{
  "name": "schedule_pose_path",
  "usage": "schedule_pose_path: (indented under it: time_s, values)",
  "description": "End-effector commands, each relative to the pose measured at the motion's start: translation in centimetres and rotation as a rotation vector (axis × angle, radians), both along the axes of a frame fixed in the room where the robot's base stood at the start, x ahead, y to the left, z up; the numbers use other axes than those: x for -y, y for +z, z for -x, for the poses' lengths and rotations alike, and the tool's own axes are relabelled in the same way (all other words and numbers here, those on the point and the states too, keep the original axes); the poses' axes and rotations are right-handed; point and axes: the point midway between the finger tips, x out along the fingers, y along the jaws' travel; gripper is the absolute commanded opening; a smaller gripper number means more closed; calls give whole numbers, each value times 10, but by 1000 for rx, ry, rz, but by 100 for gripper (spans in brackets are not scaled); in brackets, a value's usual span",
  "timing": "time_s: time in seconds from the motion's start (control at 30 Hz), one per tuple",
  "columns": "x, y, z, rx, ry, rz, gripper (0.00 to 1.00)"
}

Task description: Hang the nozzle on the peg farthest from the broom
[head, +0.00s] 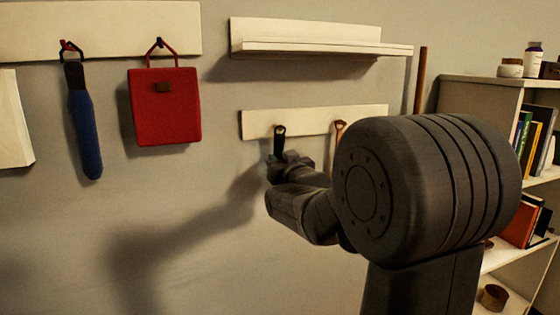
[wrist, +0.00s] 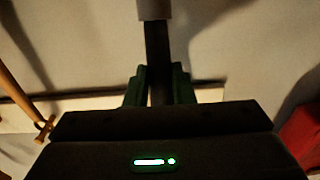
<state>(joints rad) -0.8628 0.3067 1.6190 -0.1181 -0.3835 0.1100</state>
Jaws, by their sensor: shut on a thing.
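The nozzle (head: 279,145) is a slim dark piece with a loop at its top. It is upright in front of the left part of the short lower rail (head: 309,118). Its loop overlaps the left peg; I cannot tell if it is around it. My gripper (head: 284,161) is shut on the nozzle below the loop. In the wrist view the dark nozzle shaft (wrist: 158,50) runs between the green fingers (wrist: 159,85) to a pale end. A wooden handle with a loop (head: 340,129) hangs on the rail's right side. A brown pole (head: 421,80), perhaps the broom's, stands further right.
A white shelf (head: 310,46) juts out above the rail. A blue folded umbrella (head: 84,130) and a red bag (head: 165,107) hang from a long rail (head: 100,28) at left. A bookcase (head: 478,83) stands at right. My arm hides the wall below the rail's right end.

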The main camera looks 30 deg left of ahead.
Motion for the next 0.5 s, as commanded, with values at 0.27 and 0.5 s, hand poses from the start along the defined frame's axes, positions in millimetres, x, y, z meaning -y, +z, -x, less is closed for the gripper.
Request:
schedule_pose_path:
  time_s: [0.27, 0.5]
  values:
    - [0, -2, 0, -3, -1, 2, 42]
    - [0, -1, 0, -1, 0, 2, 48]
